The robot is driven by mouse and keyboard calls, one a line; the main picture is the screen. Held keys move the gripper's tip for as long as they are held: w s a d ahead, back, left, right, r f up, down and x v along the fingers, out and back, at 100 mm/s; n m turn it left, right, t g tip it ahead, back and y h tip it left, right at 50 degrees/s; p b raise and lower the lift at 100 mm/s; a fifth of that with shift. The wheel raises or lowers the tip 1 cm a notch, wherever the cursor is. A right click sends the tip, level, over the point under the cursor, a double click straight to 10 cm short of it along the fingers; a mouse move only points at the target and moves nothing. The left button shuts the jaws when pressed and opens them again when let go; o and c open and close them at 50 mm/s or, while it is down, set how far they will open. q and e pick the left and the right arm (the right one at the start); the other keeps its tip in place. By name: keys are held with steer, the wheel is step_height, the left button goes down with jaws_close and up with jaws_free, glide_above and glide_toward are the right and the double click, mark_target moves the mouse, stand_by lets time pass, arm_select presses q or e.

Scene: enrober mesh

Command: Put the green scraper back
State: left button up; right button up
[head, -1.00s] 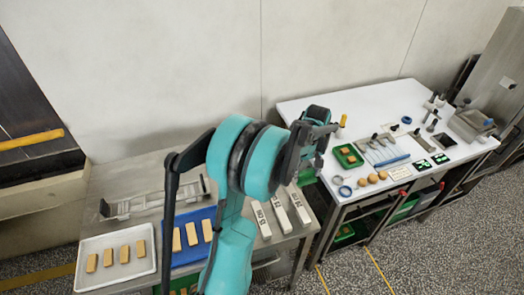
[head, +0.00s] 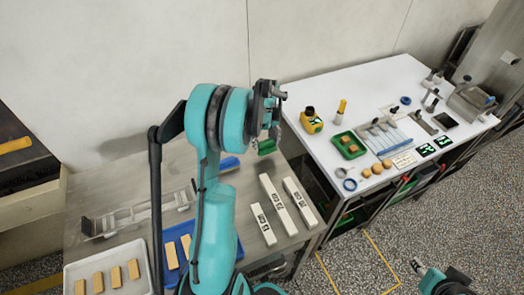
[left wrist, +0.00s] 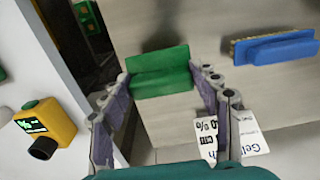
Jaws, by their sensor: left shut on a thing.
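The green scraper (head: 266,146) is a small green block with a wider plate; it shows clearly in the left wrist view (left wrist: 160,72). My left gripper (head: 268,132) is shut on it, with a finger at each side of it in the left wrist view (left wrist: 165,80). The scraper is held above the back right part of the steel table (head: 140,168), close to the gap before the white table. Part of my right arm shows at the bottom right of the head view; its gripper cannot be made out.
A blue brush (left wrist: 275,48) lies on the steel table near the scraper. White labelled bars (head: 285,205) lie in front. A yellow device (head: 311,122) and a green tray (head: 337,139) stand on the white table (head: 330,88). A blue tray (head: 183,228) is partly behind my arm.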

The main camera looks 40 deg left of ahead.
mark_target(262, 149)
arm_select(q)
steer(key=shift+s+a+f, duration=0.1)
steer(key=shift+a+f, duration=0.4)
steer(key=shift+a, duration=0.25)
steer(key=shift+f+b, duration=0.55)
steer(key=shift+f, duration=1.45)
steer(key=shift+f, duration=0.1)
steer(key=o, duration=0.7)
steer(key=shift+f, duration=0.1)
steer(key=o, duration=0.4)
